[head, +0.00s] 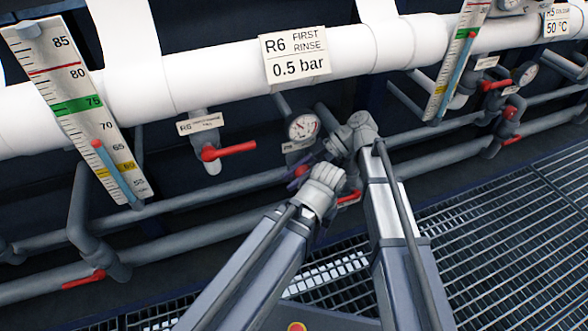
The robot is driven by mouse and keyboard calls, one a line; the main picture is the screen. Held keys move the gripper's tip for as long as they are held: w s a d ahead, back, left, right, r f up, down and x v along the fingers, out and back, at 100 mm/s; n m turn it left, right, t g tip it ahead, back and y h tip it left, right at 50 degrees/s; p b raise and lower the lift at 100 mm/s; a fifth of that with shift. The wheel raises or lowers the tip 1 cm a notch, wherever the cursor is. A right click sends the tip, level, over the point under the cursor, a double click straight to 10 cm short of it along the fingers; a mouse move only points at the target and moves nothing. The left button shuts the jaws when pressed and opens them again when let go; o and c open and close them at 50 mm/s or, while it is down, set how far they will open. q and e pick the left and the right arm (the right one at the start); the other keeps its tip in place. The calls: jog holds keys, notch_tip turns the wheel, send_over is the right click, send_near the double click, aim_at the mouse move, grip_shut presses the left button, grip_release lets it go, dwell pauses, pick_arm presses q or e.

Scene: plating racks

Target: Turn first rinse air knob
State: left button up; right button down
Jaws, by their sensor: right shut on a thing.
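The white sign reading R6 FIRST RINSE 0.5 bar (295,55) hangs on the white pipe at top centre. Below it is a round dial gauge (302,127), with a small label (297,145) partly hidden under it. My right gripper (300,177) is below this gauge, mostly hidden by my own arm's wrist. It is shut on a small knob (302,170), of which only a little dark and reddish colour shows. How far the knob is turned cannot be told. My left gripper is not in view.
A red valve lever (228,151) is left of the gauge, and another (84,279) is at lower left. A red handle (350,199) is partly hidden behind my arm. Grey pipes (190,198) run behind. Metal grating (500,240) lies clear at right.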

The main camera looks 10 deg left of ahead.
pick_arm(q)
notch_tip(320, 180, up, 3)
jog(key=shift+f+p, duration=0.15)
jog(key=shift+p, duration=0.65)
pick_arm(e)
jog(key=shift+f+t+h, duration=0.25)
jog(key=shift+t+h, duration=0.35)
jog(key=shift+h, duration=0.3)
jog(key=c, duration=0.8)
grip_release()
jog(key=shift+c, duration=0.2)
